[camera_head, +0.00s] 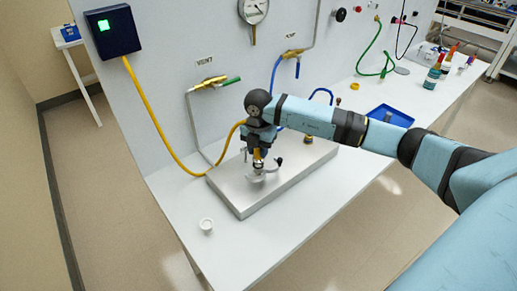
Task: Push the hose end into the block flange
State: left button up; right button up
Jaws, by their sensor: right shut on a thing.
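My right gripper (258,150) points down over the left half of the flat metal block (240,204) on the white bench. It is shut on the hose end (257,163), a small brass-coloured piece under the fingers. The yellow hose (152,115) hangs from the dark wall box, loops above the block and runs up behind my wrist. The block flange (255,176) is a pale round part on the block, directly below the hose end. Whether the two touch or the end is inside cannot be told. My left gripper is not in view.
A small white cup (206,226) stands near the bench's front left edge. A blue tray (390,116) and bottles (433,76) stand to the right. The dark wall box (112,31) has a green light. Valves and a gauge (253,10) are on the wall.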

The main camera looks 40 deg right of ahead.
jog(key=shift+f+b, duration=0.75)
jog(key=shift+f, duration=0.45)
jog(key=o, duration=1.1)
notch_tip(320, 180, up, 14)
jog(key=shift+f+b, duration=0.1)
jog(key=shift+b, duration=0.5)
